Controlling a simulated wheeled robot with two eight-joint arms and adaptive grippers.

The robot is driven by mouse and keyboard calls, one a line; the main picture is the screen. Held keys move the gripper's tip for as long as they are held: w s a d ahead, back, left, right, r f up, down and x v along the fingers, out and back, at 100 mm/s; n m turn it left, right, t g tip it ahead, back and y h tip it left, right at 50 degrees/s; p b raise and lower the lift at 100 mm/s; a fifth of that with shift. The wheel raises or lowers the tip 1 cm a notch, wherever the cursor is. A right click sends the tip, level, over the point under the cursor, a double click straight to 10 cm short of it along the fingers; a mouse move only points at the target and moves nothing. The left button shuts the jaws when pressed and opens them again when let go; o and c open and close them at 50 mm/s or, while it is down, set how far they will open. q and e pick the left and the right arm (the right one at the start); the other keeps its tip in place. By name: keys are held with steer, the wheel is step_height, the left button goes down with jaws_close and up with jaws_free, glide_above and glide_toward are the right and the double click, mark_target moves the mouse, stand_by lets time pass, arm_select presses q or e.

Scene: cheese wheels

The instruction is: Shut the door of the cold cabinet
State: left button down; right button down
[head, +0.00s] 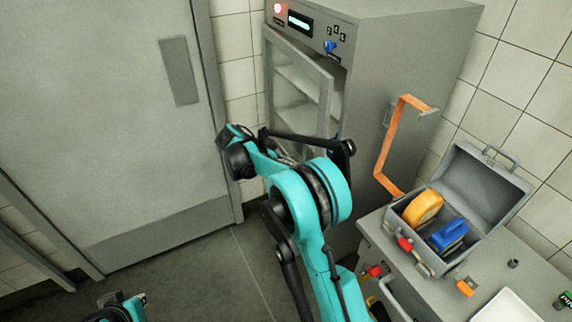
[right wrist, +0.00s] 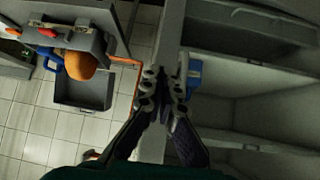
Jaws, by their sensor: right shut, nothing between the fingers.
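The cold cabinet (head: 405,75) is a tall grey unit. Its glass-paned door (head: 300,85) stands ajar, with a gap along its right edge. Shelves show behind the glass. My right arm covers the lower part of the door in the head view, and I cannot make out the gripper's fingertips there. In the right wrist view my right gripper (right wrist: 163,82) is shut and empty, in front of a grey upright edge of the cabinet. Open shelf space shows to its right. I cannot tell whether the fingers touch the cabinet.
A counter (head: 490,285) at the right carries an open grey toolbox (head: 485,180) with an orange and a blue item in it. An orange bracket (head: 386,150) is on the cabinet's side. A large grey door (head: 110,110) is at the left. The floor below it is clear.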

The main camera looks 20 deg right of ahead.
steer(key=d+f+b, duration=0.2)
steer(key=d+f, duration=0.1)
steer(key=d, duration=0.4)
steer(key=shift+d+f, duration=0.2)
steer(key=shift+d, duration=0.2)
